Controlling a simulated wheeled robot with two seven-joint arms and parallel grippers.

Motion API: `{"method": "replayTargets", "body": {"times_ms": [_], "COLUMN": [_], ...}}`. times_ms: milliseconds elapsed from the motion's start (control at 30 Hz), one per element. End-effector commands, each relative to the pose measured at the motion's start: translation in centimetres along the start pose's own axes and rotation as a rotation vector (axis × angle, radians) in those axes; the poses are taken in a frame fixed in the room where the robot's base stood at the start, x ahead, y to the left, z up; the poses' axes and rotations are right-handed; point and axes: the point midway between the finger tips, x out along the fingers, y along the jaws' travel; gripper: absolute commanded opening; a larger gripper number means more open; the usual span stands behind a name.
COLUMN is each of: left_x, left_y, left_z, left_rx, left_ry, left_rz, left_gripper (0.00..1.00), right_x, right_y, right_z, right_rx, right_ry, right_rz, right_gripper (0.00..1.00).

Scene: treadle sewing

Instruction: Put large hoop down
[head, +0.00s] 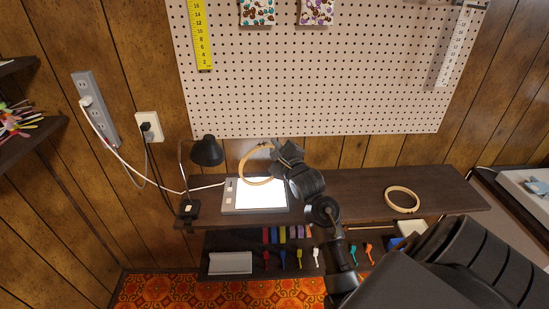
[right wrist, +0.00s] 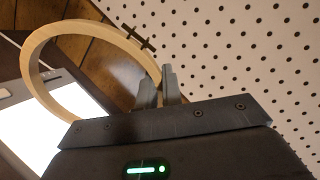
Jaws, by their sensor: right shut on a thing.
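My right gripper (head: 275,150) is shut on a large wooden hoop (head: 243,168) and holds it tilted up in front of the pegboard, over the lit white pad (head: 262,193). In the right wrist view the hoop (right wrist: 32,62) extends to the left from the fingers (right wrist: 158,88), which hold its rim near the screw. The bright pad (right wrist: 35,135) shows behind it there. Another wooden hoop (head: 402,199) lies flat on the right part of the dark shelf (head: 350,190). My left gripper is not in view.
A black desk lamp (head: 207,151) stands left of the pad. A pegboard (head: 320,80) rises behind the shelf. Colored tools (head: 283,257) and a grey box (head: 230,263) are below. The shelf between the pad and the flat hoop looks clear.

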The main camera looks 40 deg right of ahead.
Motion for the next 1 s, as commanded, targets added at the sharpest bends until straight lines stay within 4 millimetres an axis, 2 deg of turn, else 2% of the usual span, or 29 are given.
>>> {"method": "replayTargets", "body": {"times_ms": [333, 500, 600, 1000], "left_x": [0.0, -0.5, -0.6, -0.5], "left_y": [0.0, 0.0, 0.0, 0.0], "left_z": [-0.1, -0.2, -0.2, -0.1], "left_rx": [0.000, 0.000, 0.000, 0.000], "left_ry": [0.003, 0.003, 0.003, 0.002], "left_rz": [0.000, 0.000, 0.000, 0.000], "left_gripper": [0.00, 0.00, 0.00, 0.00], "right_x": [1.1, 1.1, 1.2, 1.1], "right_y": [0.9, 2.9, 3.4, 3.7], "right_z": [-1.2, -2.6, -3.0, -3.2], "right_rx": [0.000, -0.001, -0.001, -0.001], "right_ry": [0.000, 0.002, 0.000, 0.000], "right_rz": [0.001, 0.003, 0.001, 0.000], "right_gripper": [0.00, 0.00, 0.00, 0.00]}}
